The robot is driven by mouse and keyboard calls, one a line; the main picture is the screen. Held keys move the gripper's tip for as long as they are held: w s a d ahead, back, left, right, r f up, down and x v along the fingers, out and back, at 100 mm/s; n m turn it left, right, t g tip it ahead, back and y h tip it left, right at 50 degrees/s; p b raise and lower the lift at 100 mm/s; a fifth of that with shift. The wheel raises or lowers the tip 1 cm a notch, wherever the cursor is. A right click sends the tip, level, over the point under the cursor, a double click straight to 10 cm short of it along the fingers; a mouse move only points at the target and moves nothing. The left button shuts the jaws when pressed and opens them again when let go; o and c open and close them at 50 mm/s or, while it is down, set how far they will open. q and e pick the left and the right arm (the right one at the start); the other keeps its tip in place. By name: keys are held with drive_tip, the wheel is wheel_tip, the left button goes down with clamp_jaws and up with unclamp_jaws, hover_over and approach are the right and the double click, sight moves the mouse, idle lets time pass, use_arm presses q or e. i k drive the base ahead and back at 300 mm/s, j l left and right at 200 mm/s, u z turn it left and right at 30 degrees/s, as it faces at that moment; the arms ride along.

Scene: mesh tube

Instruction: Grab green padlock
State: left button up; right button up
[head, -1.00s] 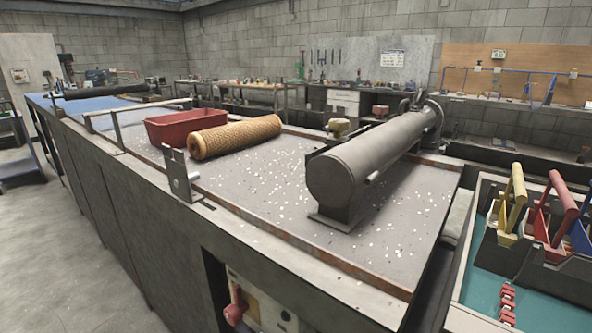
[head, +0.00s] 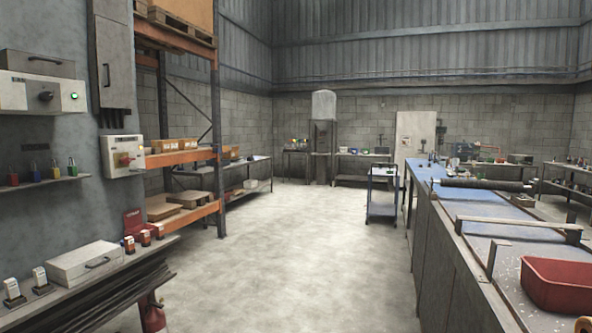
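A green padlock (head: 55,170) stands in a row of small padlocks on a narrow wall shelf (head: 45,184) at the far left of the head view. A yellow padlock (head: 36,174) is just left of it and a blue padlock (head: 72,166) just right of it. A red padlock (head: 13,178) is at the left end of the row. The padlocks are small in view, so their details are unclear. Neither of my grippers is in view.
Below, a bench (head: 95,281) holds a grey case (head: 86,262) and small devices. A red extinguisher (head: 153,315) stands beneath it. Orange racking (head: 215,120) stands beyond. Open concrete floor (head: 290,250) lies between the bench and the long table (head: 440,255) at right.

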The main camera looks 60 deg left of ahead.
sight(72, 169)
drive_tip(key=u, duration=3.35)
drive_tip(key=i+l+z, duration=0.15)
drive_tip(key=i+z, duration=0.9)
drive_tip(key=i+l+z, duration=0.15)
drive_tip(key=i+z, duration=0.15)
drive_tip(key=i, duration=0.35)
drive_tip(key=i+z, duration=0.3)
drive_tip(key=i, duration=0.35)
